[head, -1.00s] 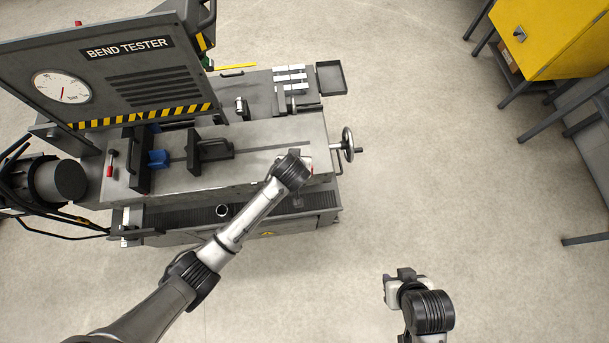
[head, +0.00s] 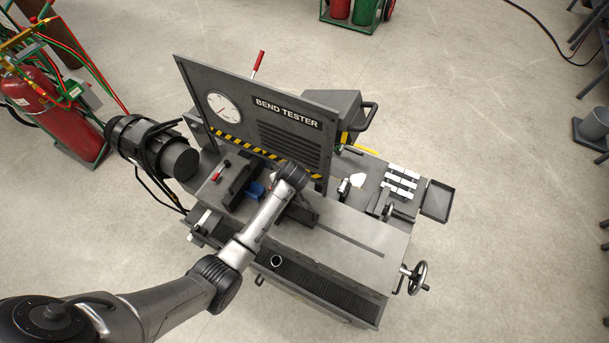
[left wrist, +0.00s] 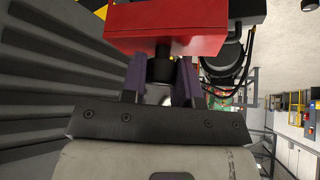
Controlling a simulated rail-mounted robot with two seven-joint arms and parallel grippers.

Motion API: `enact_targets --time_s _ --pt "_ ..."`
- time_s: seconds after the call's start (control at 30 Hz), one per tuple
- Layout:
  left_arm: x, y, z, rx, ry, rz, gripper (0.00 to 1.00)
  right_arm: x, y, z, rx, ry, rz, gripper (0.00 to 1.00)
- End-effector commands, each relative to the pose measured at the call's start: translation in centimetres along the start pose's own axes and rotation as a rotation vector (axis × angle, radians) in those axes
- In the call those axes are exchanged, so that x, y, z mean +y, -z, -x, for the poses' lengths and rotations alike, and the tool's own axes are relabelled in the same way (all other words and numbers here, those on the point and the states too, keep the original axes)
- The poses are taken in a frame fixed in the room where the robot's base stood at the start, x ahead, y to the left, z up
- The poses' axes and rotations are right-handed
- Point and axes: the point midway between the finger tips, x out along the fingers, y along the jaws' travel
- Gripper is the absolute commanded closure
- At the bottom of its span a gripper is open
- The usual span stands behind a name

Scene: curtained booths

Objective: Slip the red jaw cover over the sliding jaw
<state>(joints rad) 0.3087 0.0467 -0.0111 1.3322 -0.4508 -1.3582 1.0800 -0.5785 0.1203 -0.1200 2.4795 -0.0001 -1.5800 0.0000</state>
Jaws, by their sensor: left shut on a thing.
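The red jaw cover (left wrist: 165,28) is a boxy red piece at the top of the left wrist view, with a dark round knob under it. My left gripper (left wrist: 160,72) is shut on this knob, one finger on each side. In the head view my left wrist hides the gripper and cover. The sliding jaw (head: 303,213), a dark block on the bend tester's bed, shows partly beside and below that wrist. Whether the cover touches the jaw cannot be told. My right gripper is out of view.
A blue piece (head: 255,189) sits at the dark fixed jaw (head: 236,182), left of my wrist. The upright gauge panel (head: 250,112) stands close behind. The bed (head: 345,240) is clear to the right, up to the handwheel (head: 417,277). Red gas cylinders (head: 45,105) stand far left.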

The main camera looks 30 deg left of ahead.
Motion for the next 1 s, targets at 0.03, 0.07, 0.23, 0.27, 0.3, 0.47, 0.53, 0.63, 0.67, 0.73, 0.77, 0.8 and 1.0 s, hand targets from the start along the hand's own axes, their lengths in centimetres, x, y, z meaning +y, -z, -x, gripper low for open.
enact_targets --time_s 0.03,0.07,0.23,0.27,0.3,0.47,0.53,0.63,0.67,0.73,0.77,0.8,1.0 --pt "-0.42 -0.07 -0.03 0.000 0.026 0.042 0.97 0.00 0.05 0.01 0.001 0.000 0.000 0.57" --pt "-0.64 -0.02 0.00 0.000 0.042 0.066 0.97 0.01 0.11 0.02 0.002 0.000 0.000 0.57" --pt "-1.11 -0.07 0.11 0.001 0.095 0.152 0.97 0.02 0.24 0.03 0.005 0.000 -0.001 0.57" --pt "-1.12 -0.07 0.12 0.001 0.100 0.159 0.97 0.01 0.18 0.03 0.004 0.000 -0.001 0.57" --pt "-1.12 -0.06 0.13 0.001 0.105 0.167 0.97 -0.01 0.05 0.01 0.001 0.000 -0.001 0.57" --pt "-1.11 -0.06 0.13 0.001 0.111 0.178 0.97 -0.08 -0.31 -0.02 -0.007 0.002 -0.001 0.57" --pt "-1.11 -0.06 0.13 0.001 0.111 0.177 0.97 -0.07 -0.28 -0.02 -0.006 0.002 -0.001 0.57" --pt "-1.10 -0.07 0.13 0.001 0.110 0.176 0.97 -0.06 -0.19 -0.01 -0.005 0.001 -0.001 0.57" --pt "-1.10 -0.07 0.13 0.001 0.110 0.176 0.97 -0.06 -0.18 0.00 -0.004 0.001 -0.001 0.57" --pt "-1.10 -0.07 0.14 0.001 0.110 0.176 0.97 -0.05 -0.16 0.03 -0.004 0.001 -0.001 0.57" --pt "-1.10 -0.07 0.15 0.001 0.110 0.176 0.97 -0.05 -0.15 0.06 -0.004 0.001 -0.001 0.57" --pt "-1.10 -0.06 0.17 0.001 0.110 0.175 0.97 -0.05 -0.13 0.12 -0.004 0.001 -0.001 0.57" --pt "-1.11 -0.06 0.31 -0.001 0.107 0.173 0.97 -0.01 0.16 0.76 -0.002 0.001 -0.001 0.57"
